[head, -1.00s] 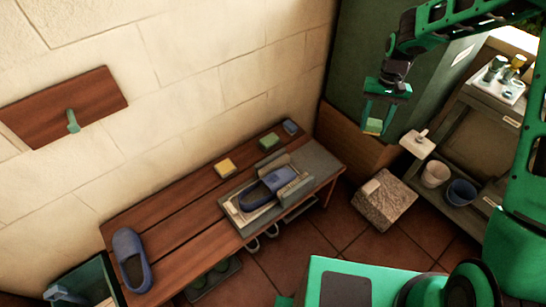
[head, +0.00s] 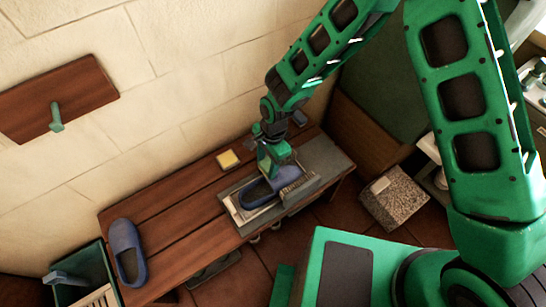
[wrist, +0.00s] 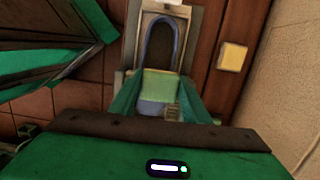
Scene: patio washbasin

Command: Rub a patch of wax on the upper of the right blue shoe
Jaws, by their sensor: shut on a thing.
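My gripper (head: 270,168) is over the shoe's upper, pointing down. It is shut on a pale green block (wrist: 158,84), held between both fingers above the near part of the shoe. The block hides part of the upper. I cannot tell whether it touches the shoe. No wax patch can be made out.
The other blue shoe (head: 127,251) lies at the bench's left end. A yellow block (head: 228,159) sits behind the holder, near the wall. A green bin (head: 85,272) stands at lower left. A speckled stone block (head: 394,197) is on the floor to the right.

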